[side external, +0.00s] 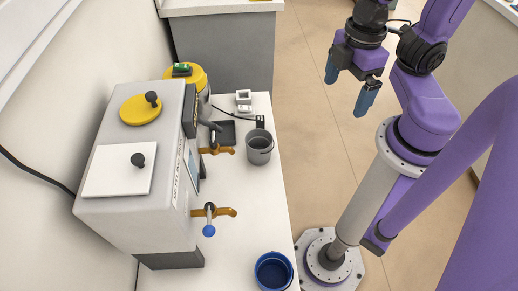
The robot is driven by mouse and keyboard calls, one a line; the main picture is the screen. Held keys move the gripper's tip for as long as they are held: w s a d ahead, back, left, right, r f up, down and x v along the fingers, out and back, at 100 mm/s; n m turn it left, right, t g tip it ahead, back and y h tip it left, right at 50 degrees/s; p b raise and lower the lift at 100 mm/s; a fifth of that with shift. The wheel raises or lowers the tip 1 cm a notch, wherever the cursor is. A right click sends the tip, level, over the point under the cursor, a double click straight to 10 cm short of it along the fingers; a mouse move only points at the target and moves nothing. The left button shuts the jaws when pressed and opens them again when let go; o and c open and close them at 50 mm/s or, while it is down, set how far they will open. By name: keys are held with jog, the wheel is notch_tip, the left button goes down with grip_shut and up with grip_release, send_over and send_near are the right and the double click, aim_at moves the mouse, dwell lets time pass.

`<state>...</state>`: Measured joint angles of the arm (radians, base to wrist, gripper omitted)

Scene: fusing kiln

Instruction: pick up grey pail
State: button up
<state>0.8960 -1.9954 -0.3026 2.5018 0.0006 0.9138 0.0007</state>
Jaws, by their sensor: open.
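The grey pail (259,148) stands upright on the white counter, near its right edge, in the side external view. It looks empty, and its inside is dark. My gripper (347,90) is up at the top right, over the floor side of the counter, well apart from the pail. Its two blue-tipped fingers are spread, with nothing between them.
A blue pail (273,271) stands at the counter's front end. The grey kiln (140,170) fills the left, with orange handles (222,212) sticking out toward the counter's right side.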

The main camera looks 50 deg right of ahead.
jog(key=w+a+f+n+t+h, duration=0.3)
jog(key=w+a+f+n+h, duration=0.4)
jog(key=w+f, duration=0.55)
jog(key=n+t+h, duration=0.2)
jog(key=n+t, duration=0.3)
jog(key=n, duration=0.2)
send_near(258, 142)
jog(key=x, duration=0.4)
jog(key=shift+f, duration=0.2)
jog(key=c, duration=0.7)
